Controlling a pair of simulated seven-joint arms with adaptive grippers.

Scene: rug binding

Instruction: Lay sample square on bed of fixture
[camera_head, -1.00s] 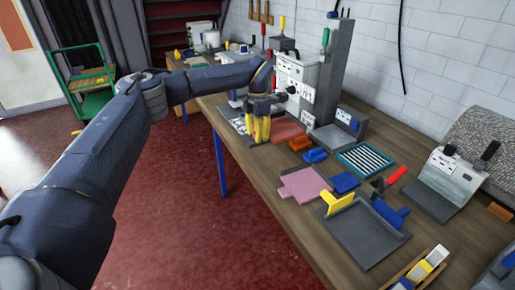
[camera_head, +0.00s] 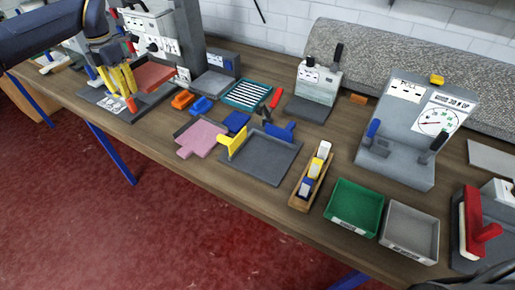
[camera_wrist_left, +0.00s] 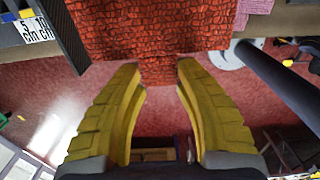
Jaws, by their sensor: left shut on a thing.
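My left gripper (camera_head: 126,84) has yellow fingers and is over the left part of the bench, in front of a fixture with a tall grey column (camera_head: 190,30). It is shut on the tab of a red, coarse-textured sample square. The square (camera_head: 154,75) shows just right of the fingers in the head view, over the fixture's dark bed (camera_head: 150,103). In the left wrist view the square (camera_wrist_left: 150,25) spans the top, its tab between the fingertips (camera_wrist_left: 160,75). I cannot tell whether the square touches the bed. My right gripper is not in view.
A pink tabbed square (camera_head: 200,137), a grey tray (camera_head: 262,160), orange (camera_head: 182,99) and blue (camera_head: 202,106) blocks and a striped pad (camera_head: 247,95) lie to the right. Green (camera_head: 354,208) and grey (camera_head: 410,230) bins and a gauge fixture (camera_head: 415,130) stand farther right.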

